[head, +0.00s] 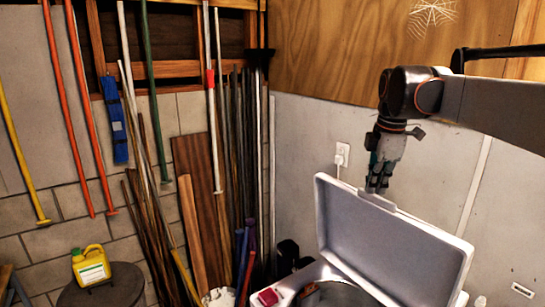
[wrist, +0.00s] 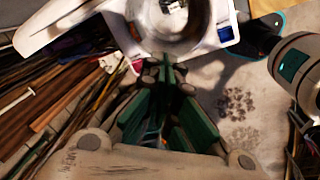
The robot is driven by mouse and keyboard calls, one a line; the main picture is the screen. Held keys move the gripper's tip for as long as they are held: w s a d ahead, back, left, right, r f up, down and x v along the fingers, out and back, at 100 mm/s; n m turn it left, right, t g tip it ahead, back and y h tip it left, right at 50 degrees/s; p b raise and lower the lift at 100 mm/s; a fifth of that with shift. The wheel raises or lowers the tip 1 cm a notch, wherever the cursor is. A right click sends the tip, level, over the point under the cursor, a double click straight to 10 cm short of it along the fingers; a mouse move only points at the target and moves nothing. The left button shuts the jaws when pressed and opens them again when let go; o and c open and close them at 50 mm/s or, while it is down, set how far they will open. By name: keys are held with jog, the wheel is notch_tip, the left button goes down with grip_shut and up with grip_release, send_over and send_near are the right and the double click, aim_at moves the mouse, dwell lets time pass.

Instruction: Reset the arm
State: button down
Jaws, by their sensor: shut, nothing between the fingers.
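My arm reaches in from the right in the head view. My gripper (head: 378,188) points down beside the upper edge of the raised lid (head: 385,240) of a white top-loading washer (head: 455,299). I cannot tell whether the fingertips touch the lid. In the wrist view my gripper (wrist: 164,66) has its green-padded fingers together with nothing between them. Beyond the fingertips lies the washer's open drum (wrist: 172,35), with something small and pale inside.
A yellow jug (head: 91,265) stands on a dark round top (head: 100,291) at the lower left. Poles and boards (head: 210,180) lean against the back wall. An outlet (head: 342,154) is on the wall behind the lid. A red item (head: 268,297) is at the washer's left edge.

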jog(key=s+a+f+m+t+b, duration=0.2)
jog(key=s+f+m+b, duration=0.6)
jog(key=s+f, duration=0.6)
jog(key=s+a+f+m+t+b, duration=0.3)
jog(key=s+f+m+b, duration=0.5)
jog(key=s+f, duration=0.5)
notch_tip(320, 180, down, 5)
jog(key=shift+s+a+m, duration=0.35)
jog(key=shift+a+m, duration=0.2)
jog(key=shift+m, duration=0.15)
